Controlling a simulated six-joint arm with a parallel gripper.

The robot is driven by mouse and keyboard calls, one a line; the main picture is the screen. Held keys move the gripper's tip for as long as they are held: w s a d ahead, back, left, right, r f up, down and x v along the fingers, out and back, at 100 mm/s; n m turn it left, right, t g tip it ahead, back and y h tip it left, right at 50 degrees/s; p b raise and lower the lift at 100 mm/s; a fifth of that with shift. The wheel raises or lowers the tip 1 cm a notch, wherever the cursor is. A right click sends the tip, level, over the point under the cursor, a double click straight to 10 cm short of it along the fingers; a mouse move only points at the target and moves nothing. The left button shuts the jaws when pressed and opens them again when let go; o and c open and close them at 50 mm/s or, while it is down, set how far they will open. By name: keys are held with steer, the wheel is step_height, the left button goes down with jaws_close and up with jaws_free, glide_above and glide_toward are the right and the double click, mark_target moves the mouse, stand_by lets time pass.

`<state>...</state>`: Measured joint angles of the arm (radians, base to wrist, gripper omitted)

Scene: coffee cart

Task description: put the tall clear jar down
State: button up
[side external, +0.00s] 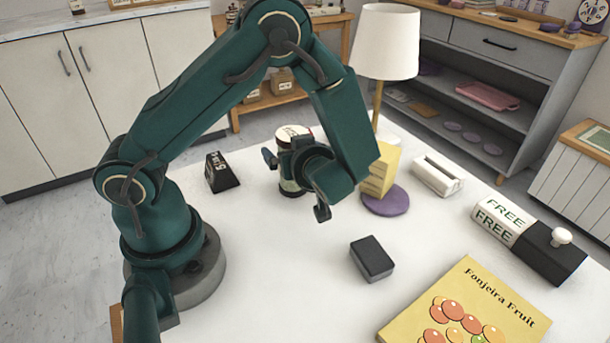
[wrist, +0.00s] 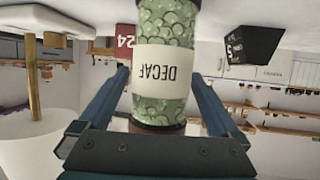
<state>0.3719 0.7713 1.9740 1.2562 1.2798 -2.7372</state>
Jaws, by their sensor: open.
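The tall clear jar (side external: 290,187) stands upright on the white table, partly hidden behind my gripper in the side view. In the wrist view, which is upside down, the jar (wrist: 163,25) has green contents, a white DECAF label and a brownish lid. My gripper (side external: 296,184) is open around the jar. In the wrist view its two fingers (wrist: 160,80) lie on either side of the jar, with a small gap at each side.
A black sign (side external: 221,172) stands left of the jar. To the right are yellow notes (side external: 379,172), a purple disc (side external: 387,201), a lamp (side external: 386,42) and a white holder (side external: 438,175). A dark block (side external: 372,258) lies in front; bare table surrounds it.

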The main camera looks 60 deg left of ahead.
steer(key=s+d+r+m+t+h, duration=0.1)
steer(key=s+d+r+m+h, duration=0.3)
steer(key=d+r+m+h, duration=0.1)
steer(key=s+d+r+m+t+h, duration=0.2)
steer(key=s+d+r+m+h, duration=0.3)
steer(key=d+m+h, duration=0.3)
steer(key=shift+s+d+m, duration=0.25)
steer(key=shift+d+m, duration=0.15)
steer(key=shift+m, duration=1)
steer(key=shift+o, duration=0.2)
